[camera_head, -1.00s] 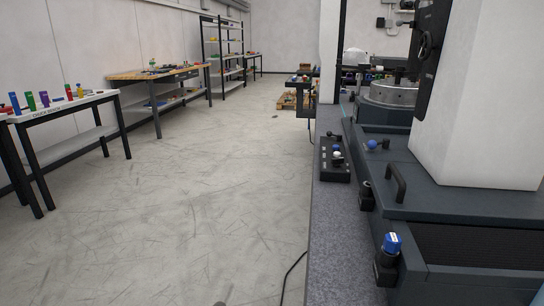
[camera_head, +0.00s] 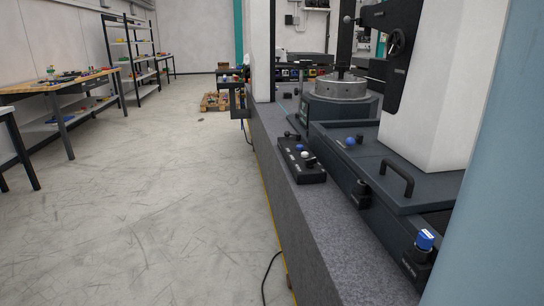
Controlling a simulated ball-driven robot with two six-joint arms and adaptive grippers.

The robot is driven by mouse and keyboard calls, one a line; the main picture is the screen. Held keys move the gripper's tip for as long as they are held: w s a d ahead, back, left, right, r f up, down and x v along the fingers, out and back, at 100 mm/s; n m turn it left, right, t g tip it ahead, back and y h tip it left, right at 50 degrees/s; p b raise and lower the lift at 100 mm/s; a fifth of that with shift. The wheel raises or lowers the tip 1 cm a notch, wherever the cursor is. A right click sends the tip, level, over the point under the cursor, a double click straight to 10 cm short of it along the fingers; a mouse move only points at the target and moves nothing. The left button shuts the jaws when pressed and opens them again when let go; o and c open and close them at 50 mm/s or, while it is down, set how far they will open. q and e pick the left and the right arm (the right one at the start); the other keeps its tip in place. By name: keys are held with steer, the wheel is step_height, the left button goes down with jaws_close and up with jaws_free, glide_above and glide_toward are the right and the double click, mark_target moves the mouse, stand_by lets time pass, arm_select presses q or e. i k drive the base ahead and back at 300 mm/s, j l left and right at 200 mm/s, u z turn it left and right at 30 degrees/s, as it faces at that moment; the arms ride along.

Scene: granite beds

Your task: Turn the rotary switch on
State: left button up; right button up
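A black knob with a blue top (camera_head: 425,240) stands on a dark mount at the lower right, at the front edge of the machine. A smaller all-black knob (camera_head: 361,193) sits further back on the same edge. I cannot tell which of them is the rotary switch, or how either is set. A black control box (camera_head: 300,167) with a white ball, a blue ball and a black lever lies on the granite bed (camera_head: 290,205). Neither of my grippers is in view.
A pale blue upright surface (camera_head: 500,190) fills the right edge. A black cable (camera_head: 268,275) lies by the bed. The floor (camera_head: 150,210) on the left is largely clear.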

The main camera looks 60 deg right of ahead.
mark_target(308, 163)
steer(key=i+z, duration=0.15)
steer(key=z, duration=0.25)
steer(key=i+z, duration=0.2)
steer(key=z, duration=0.25)
steer(key=i+z, duration=0.15)
steer(key=z, duration=0.25)
steer(key=i+j+z, duration=0.1)
steer(key=z, duration=0.3)
